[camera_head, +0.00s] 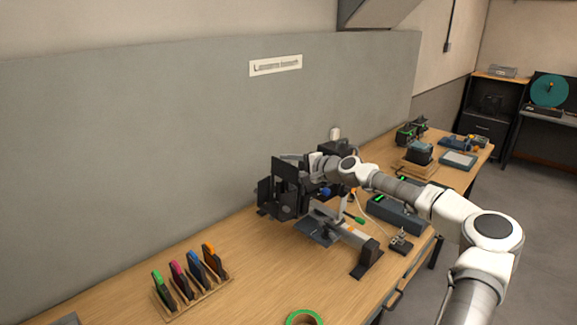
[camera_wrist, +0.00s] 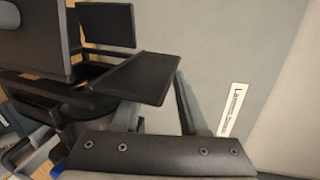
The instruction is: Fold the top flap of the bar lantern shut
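The bar lantern (camera_head: 285,184) is a black lamp with flat flaps, standing on the wooden bench against the grey panel. In the wrist view its dark body (camera_wrist: 32,45) is at upper left. One flat black flap (camera_wrist: 106,24) shows at the top and another (camera_wrist: 140,79) slants out toward the right. I cannot tell for sure which is the top flap. My gripper (camera_head: 313,166) is at the lantern's upper right side, partly lost against its dark parts. A dark bar with several screws crosses the bottom of the wrist view.
A wooden rack (camera_head: 196,296) holds several coloured-tipped pieces at front left. A green tape roll (camera_head: 304,317) lies at the front edge. A dark fader console (camera_head: 397,213) is right of the lantern. Bare bench lies between rack and lantern.

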